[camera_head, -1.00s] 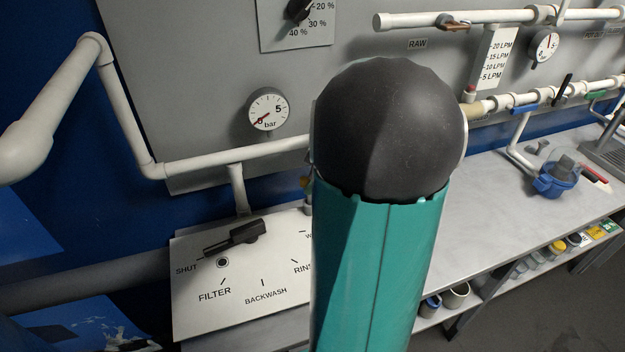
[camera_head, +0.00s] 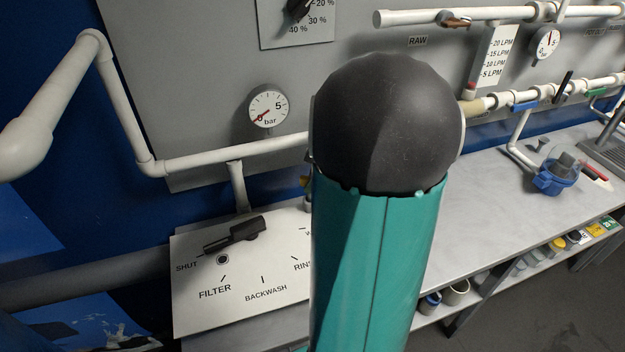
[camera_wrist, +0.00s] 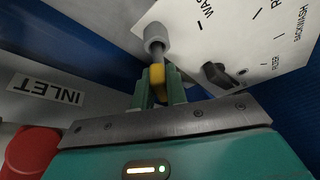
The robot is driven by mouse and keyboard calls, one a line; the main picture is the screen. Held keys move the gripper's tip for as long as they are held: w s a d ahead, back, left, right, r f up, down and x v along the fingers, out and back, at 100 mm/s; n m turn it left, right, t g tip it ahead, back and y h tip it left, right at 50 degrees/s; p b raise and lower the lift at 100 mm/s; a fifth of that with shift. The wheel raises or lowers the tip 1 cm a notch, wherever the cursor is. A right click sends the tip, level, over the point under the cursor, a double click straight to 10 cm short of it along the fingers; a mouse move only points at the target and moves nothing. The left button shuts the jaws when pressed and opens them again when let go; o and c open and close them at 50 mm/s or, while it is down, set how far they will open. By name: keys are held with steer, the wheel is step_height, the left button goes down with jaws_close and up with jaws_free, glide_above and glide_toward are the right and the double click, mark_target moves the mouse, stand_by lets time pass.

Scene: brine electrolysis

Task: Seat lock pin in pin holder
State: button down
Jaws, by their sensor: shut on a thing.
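In the wrist view, my gripper (camera_wrist: 157,84) is shut with its green fingers on a yellow piece (camera_wrist: 157,74), which I take to be the lock pin. A dark grey shaft runs from the yellow piece to a light grey round part (camera_wrist: 155,38) by the white panel's edge. This may be the pin holder; I cannot tell whether the shaft is in it or only in line with it. In the head view, my teal and black arm hides the gripper; only a bit of yellow shows at its left edge.
The white selector panel (camera_head: 215,325) with a black lever (camera_head: 235,235) stands left of my arm. A white pipe (camera_head: 235,152) and a pressure gauge (camera_head: 268,107) are behind. The grey bench (camera_head: 490,215) runs right, with a blue-based vessel (camera_head: 556,177). An INLET label (camera_wrist: 46,89) and a red round part (camera_wrist: 32,150) are close by in the wrist view.

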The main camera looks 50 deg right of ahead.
steer(key=shift+f, duration=0.4)
stand_by(0.4)
steer(key=c, duration=1.3)
jaws_free()
steer(key=shift+c, duration=0.2)
steer(key=v, duration=1.4)
steer(key=shift+a, duration=0.1)
